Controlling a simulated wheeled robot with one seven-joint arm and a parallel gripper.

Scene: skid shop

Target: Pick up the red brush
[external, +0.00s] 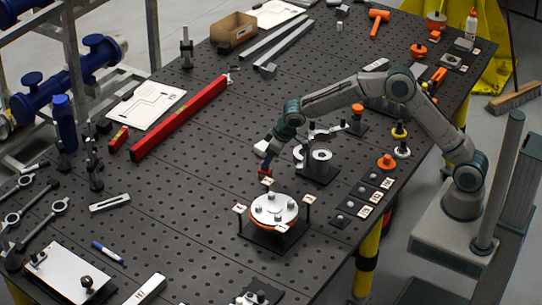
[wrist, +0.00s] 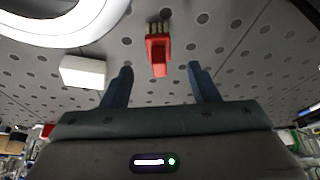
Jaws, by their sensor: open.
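The red brush (wrist: 158,52) is small, with a red body and short tan bristles at its far end. It lies on the dark perforated table. In the wrist view it is centred between my two fingers, just ahead of their tips. My gripper (wrist: 160,68) is open and empty, its fingers apart on either side of the brush's near end. In the external view my gripper (external: 267,162) points down over the table, and the brush (external: 267,181) shows just below it, partly hidden. I cannot tell the exact height of the fingertips above the table.
A white block (wrist: 82,72) lies left of the brush in the wrist view, near a large pale ring (wrist: 60,36). In the external view a round flange on a black stand (external: 273,209) is close in front. A long red level (external: 180,117) lies further left, with clear table between.

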